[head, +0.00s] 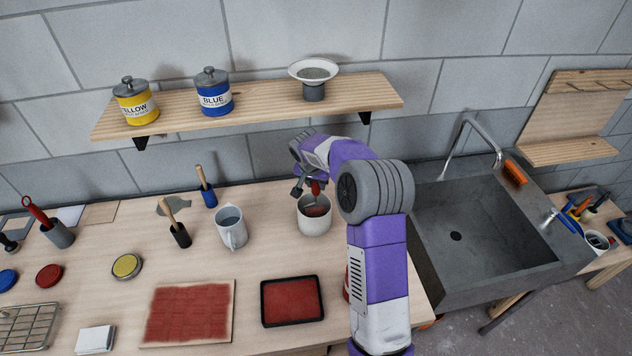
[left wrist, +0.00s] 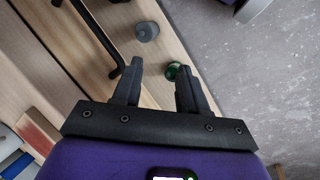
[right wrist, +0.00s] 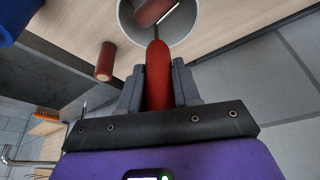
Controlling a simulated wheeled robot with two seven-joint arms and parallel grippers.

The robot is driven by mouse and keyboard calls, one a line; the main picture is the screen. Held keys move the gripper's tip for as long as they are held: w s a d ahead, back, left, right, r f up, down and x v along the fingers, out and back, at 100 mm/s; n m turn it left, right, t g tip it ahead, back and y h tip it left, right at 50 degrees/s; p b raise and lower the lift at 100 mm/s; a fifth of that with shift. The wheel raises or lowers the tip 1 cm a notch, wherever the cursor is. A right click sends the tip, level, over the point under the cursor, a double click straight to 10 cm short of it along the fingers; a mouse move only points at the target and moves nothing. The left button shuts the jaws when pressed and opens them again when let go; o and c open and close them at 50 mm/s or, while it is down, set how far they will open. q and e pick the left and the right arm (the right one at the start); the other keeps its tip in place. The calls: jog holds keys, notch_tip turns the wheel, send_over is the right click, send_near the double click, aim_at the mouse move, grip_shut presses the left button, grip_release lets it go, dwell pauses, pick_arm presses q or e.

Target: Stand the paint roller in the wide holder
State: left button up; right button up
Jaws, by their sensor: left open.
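The paint roller has a red handle (right wrist: 158,75) and a red sleeve (right wrist: 150,12) on a wire frame. My right gripper (right wrist: 158,72) is shut on the handle, one finger on each side. The wide holder is a white round pot (head: 314,226) on the bench. The sleeve is inside its mouth, and the pot's rim (right wrist: 191,42) shows around it in the right wrist view. Whether the sleeve touches the bottom cannot be told. In the head view my right gripper (head: 306,186) is above the pot, partly hidden by my arm. My left gripper (left wrist: 157,82) is open and empty, outside the head view.
A white mug (head: 232,230) stands left of the pot. A red paint tray (head: 292,321) and a red-painted board (head: 188,312) lie in front. A red cylinder (right wrist: 105,62) stands near the pot. A shelf (head: 255,102) hangs above; a sink (head: 480,235) is at right.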

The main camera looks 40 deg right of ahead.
jog(key=o, duration=0.5)
jog(key=shift+o, duration=0.2)
jog(key=shift+r, duration=0.1)
jog(key=v, duration=0.7)
jog(key=shift+r, duration=0.2)
jog(key=shift+a, duration=0.1)
